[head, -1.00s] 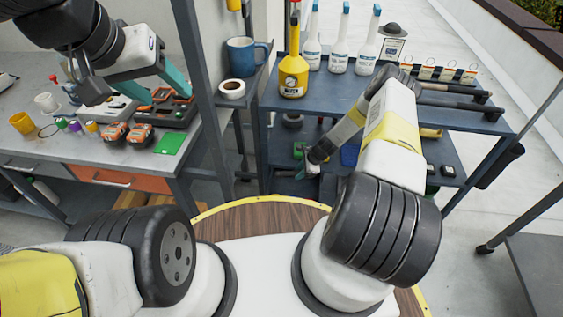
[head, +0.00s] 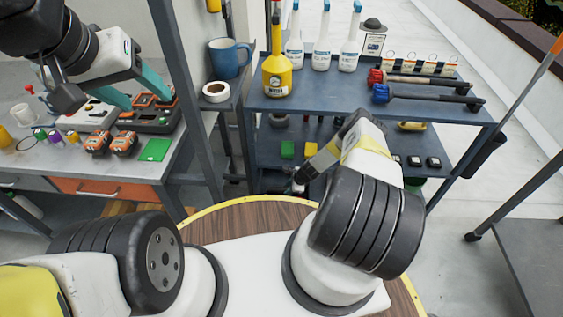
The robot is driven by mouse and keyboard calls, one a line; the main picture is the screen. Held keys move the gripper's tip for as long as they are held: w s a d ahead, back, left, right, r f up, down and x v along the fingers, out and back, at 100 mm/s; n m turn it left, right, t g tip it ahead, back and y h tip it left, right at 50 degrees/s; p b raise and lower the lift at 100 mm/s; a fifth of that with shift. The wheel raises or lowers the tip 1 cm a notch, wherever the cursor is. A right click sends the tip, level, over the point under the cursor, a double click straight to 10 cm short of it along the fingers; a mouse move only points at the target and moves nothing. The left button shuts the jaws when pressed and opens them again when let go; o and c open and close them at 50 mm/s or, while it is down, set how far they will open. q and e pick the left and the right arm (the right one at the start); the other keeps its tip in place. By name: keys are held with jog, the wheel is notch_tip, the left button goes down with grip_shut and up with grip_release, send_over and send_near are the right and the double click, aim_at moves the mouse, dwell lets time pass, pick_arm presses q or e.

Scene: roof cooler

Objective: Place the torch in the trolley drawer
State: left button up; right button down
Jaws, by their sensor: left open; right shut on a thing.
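My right arm reaches down toward the blue-grey shelf unit (head: 262,105), which has a top and a lower shelf. My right gripper (head: 298,184) is at the near left side of the lower shelf, small and partly hidden by its own arm. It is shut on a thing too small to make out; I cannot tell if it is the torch. My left gripper (head: 140,92) is open and empty, its teal fingers above the workbench (head: 178,160) at the left. I cannot clearly identify the torch or a trolley drawer.
A yellow bottle (head: 277,78), white spray bottles (head: 322,48) and two long-handled tools (head: 425,95) are on the top shelf. A grey table (head: 530,240) stands at right.

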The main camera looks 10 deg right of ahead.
jog(key=c, duration=1.4)
grip_release()
jog(key=shift+c, duration=0.2)
jog(key=v, duration=1.2)
jog(key=w+r+n, duration=0.3)
jog(key=r, duration=0.7)
jog(key=w+r+n, duration=0.2)
jog(key=r+n, duration=0.1)
jog(key=r, duration=0.7)
notch_tip(320, 180, up, 20)
jog(key=s+a+n+h, duration=0.1)
jog(key=s+a+n, duration=0.1)
jog(key=n, duration=0.3)
jog(key=s+a+r+n+t+h, duration=0.1)
jog(key=s+a+r+n, duration=0.15)
jog(key=s+r, duration=0.6)
jog(key=s+a+r+n, duration=0.25)
jog(key=s+r, duration=0.25)
jog(key=r, duration=0.6)
jog(key=s+a+r+n, duration=0.1)
jog(key=s+r+n, duration=0.1)
jog(key=s, duration=0.6)
jog(key=s+r+n+t, duration=0.1)
jog(key=s+r+n, duration=0.2)
jog(key=s, duration=0.5)
jog(key=shift+a, duration=0.35)
